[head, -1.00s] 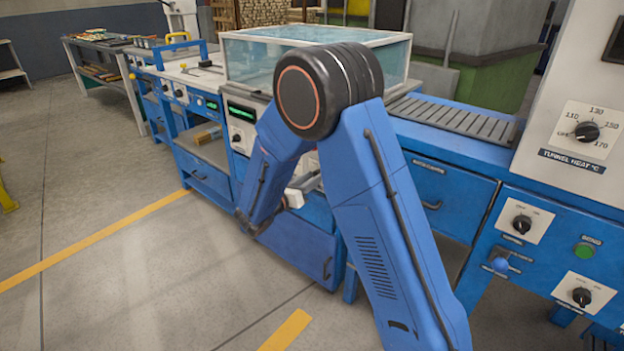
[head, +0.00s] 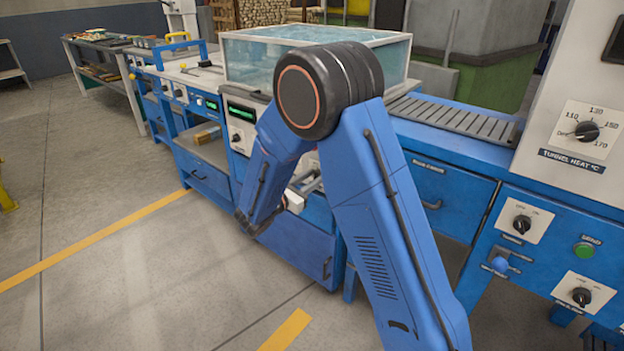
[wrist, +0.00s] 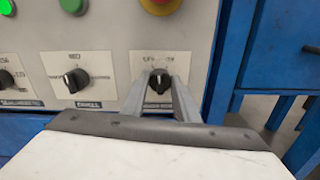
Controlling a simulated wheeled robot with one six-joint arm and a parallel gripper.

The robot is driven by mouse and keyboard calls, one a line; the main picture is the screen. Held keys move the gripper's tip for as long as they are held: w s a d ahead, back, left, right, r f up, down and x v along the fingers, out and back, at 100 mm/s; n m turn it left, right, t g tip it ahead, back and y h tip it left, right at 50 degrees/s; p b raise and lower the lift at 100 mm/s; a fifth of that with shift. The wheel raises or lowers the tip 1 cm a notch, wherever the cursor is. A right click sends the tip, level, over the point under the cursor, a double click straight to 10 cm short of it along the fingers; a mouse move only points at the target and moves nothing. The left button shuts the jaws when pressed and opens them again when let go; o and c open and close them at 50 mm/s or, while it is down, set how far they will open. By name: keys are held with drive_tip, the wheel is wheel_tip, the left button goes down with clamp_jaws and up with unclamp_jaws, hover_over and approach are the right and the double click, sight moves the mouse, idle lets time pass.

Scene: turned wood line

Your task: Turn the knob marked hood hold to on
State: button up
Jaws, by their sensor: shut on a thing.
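In the wrist view, a black knob (wrist: 160,82) sits on a pale panel with off and on marks above it. My gripper (wrist: 161,77) has its two grey fingers on either side of this knob and is shut on it. The label below the knob is partly hidden by the fingers, so I cannot read its name. The knob's exact pointing direction is hard to tell. In the head view my arm hides the knob and most of its panel.
Left of the held knob is a dwell knob (wrist: 75,80), then another knob (wrist: 14,80). Above are a green button (wrist: 74,4), a lit green light (wrist: 6,8) and a red stop button (wrist: 160,4). The floor (head: 110,250) in front of the machines is clear.

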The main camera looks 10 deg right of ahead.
drive_tip(key=m, duration=0.7)
drive_tip(key=shift+s+f, duration=0.1)
idle(0.5)
drive_tip(key=o, duration=1.1)
drive_tip(key=shift+c, duration=0.2)
drive_tip(key=v, duration=1.7)
drive_tip(key=shift+a, duration=0.15)
drive_tip(key=shift+s, duration=0.1)
